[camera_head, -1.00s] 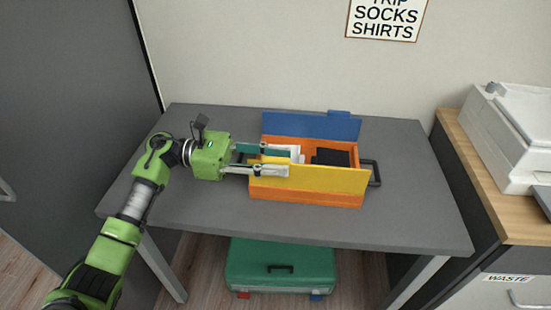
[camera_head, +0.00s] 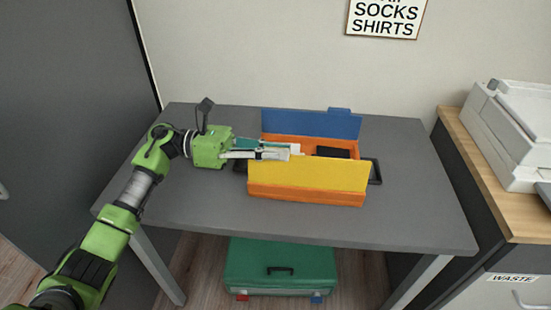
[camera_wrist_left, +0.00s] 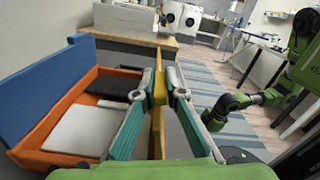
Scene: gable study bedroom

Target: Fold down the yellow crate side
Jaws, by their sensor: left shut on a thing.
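The yellow crate side (camera_head: 310,174) stands steeply along the front of the orange crate (camera_head: 300,193) on the desk. In the left wrist view the yellow side (camera_wrist_left: 158,95) runs between the two fingers (camera_wrist_left: 157,105). The blue side (camera_head: 310,123) stands up at the back. Inside lie a black item (camera_head: 333,152) and a white item (camera_wrist_left: 78,130), partly hidden in the head view. My right arm shows in the left wrist view, with its gripper (camera_wrist_left: 212,120) small and unclear.
The grey desk (camera_head: 410,190) is bare around the crate. Dark handles (camera_head: 376,172) stick out at the crate's ends. A green case (camera_head: 280,265) sits under the desk. A white printer (camera_head: 515,125) stands on the cabinet at right, and a wall closes the back.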

